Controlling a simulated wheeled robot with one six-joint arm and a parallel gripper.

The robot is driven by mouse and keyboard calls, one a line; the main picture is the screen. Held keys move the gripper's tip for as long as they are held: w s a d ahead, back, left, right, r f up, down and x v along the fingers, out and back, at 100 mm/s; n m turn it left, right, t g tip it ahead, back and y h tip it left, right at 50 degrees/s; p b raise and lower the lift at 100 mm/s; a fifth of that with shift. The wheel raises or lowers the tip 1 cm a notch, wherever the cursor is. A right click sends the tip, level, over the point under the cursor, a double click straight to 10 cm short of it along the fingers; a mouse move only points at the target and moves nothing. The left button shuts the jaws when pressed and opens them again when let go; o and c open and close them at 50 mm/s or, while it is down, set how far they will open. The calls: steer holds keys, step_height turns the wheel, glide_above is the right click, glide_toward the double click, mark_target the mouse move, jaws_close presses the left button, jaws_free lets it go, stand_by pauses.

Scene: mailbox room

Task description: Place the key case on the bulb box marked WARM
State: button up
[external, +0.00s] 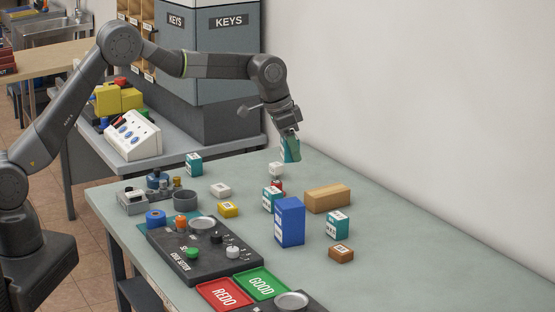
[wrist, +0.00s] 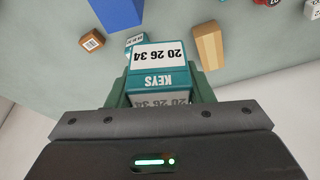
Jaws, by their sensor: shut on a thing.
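The key case (wrist: 152,78) is a teal box with a white label reading KEYS and 20 26 34. My gripper (wrist: 160,92) is shut on it, with a finger at each side. In the external view, my gripper (external: 289,139) holds the key case (external: 290,152) in the air above the far part of the table. Several teal-and-white boxes stand on the table: one at the back left (external: 194,164), one beside the blue box (external: 268,199), and one at the right (external: 338,226). Their print is too small to read, so I cannot tell which is marked WARM.
A white box (external: 275,169) lies below my gripper.

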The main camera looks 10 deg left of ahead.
steer(key=s+d+r, duration=0.1)
steer(key=s, duration=0.5)
steer(key=p, duration=0.1)
glide_above(296, 202)
steer(key=f, duration=0.5)
steer(key=shift+s+a+f, duration=0.1)
steer(key=shift+s+a, duration=0.2)
steer(key=shift+a, duration=0.1)
steer(key=shift+f+p, duration=0.6)
steer(key=shift+f, duration=1.65)
steer(key=shift+f+m, duration=0.2)
steer(key=shift+m, duration=0.1)
steer(key=o, duration=1)
